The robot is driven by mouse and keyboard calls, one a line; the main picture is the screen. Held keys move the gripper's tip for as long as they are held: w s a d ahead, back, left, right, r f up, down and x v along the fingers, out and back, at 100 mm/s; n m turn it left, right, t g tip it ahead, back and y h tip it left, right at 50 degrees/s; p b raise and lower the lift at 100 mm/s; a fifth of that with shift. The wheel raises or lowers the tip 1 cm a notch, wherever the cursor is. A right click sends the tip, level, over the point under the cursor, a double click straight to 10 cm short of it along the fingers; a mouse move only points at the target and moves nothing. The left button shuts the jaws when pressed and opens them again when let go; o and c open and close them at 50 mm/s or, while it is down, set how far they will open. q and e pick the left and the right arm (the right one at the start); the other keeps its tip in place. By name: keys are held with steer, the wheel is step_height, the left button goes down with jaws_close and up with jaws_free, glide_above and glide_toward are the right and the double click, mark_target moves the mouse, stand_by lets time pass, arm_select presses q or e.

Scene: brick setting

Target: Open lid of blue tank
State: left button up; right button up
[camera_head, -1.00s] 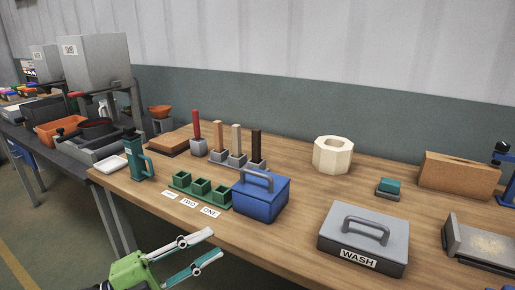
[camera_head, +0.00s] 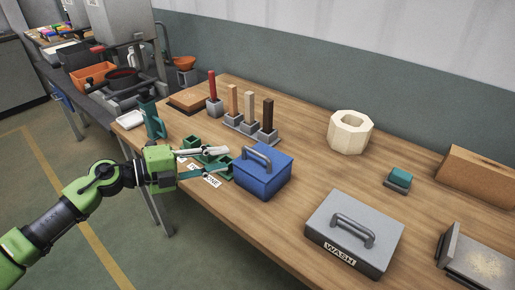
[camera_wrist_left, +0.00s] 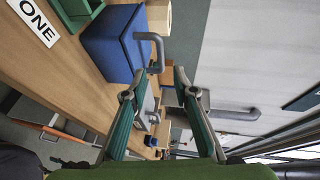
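The blue tank (camera_head: 262,180) stands on the wooden table, its lid shut, with a grey arched handle (camera_head: 258,158) on top. My left gripper (camera_head: 226,161) is just left of the tank, its two fingers apart and pointing right towards it, with nothing between them. In the left wrist view the blue tank (camera_wrist_left: 110,45) and its handle (camera_wrist_left: 152,48) lie beyond the open fingertips (camera_wrist_left: 156,82), apart from them. My right gripper is not in view.
Green moulds (camera_head: 222,166) and number labels (camera_head: 212,181) lie under and beside the left gripper. A grey WASH box (camera_head: 375,222) stands to the right of the tank. Upright handled stamps (camera_head: 250,118) stand behind it. Bare table lies between the tank and the WASH box.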

mark_target(253, 153)
arm_select(q)
steer(key=p+x, duration=0.1)
steer(key=x, duration=1)
steer(key=shift+d+p, duration=0.15)
steer(key=shift+p, duration=0.25)
jaws_close()
